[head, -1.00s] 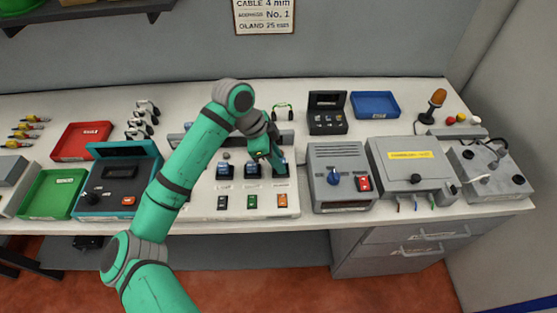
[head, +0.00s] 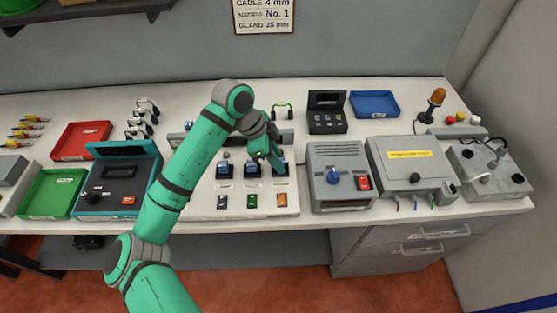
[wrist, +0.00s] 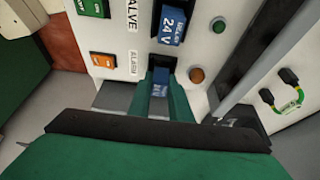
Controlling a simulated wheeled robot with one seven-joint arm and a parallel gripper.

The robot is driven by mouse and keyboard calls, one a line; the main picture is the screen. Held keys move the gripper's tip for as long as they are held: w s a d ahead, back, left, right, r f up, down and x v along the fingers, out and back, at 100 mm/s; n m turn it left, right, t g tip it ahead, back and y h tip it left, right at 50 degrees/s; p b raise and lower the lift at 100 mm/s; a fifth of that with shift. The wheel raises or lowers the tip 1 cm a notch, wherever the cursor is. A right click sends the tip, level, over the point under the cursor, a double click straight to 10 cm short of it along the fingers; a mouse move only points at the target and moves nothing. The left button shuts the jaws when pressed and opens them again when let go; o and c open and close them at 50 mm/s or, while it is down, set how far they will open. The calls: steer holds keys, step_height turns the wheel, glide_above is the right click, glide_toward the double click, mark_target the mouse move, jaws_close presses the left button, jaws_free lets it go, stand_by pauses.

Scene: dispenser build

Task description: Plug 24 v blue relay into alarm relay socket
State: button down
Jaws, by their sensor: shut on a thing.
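My gripper (wrist: 160,106) is shut on a blue 24 V relay (wrist: 160,77), which shows between the fingers in the wrist view. The gripper is at the alarm position of the white panel (wrist: 118,18), beside the ALARM label (wrist: 133,65) and an orange switch (wrist: 103,60). In the head view my gripper (head: 275,162) is at the right-hand relay place, above the orange switch (head: 282,200).
Another blue relay (wrist: 172,22) sits close by in the valve position. In the head view two blue relays (head: 223,170) (head: 252,169) stand left of my gripper. A grey box with a blue knob (head: 340,178) stands close on the right.

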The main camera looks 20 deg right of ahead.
steer(key=shift+f, duration=0.4)
steer(key=c, duration=1.6)
jaws_free()
steer(key=shift+c, duration=1.3)
steer(key=shift+o, duration=0.9)
steer(key=shift+r, duration=0.5)
steer(key=shift+w+r, duration=0.1)
steer(key=shift+r, duration=3.05)
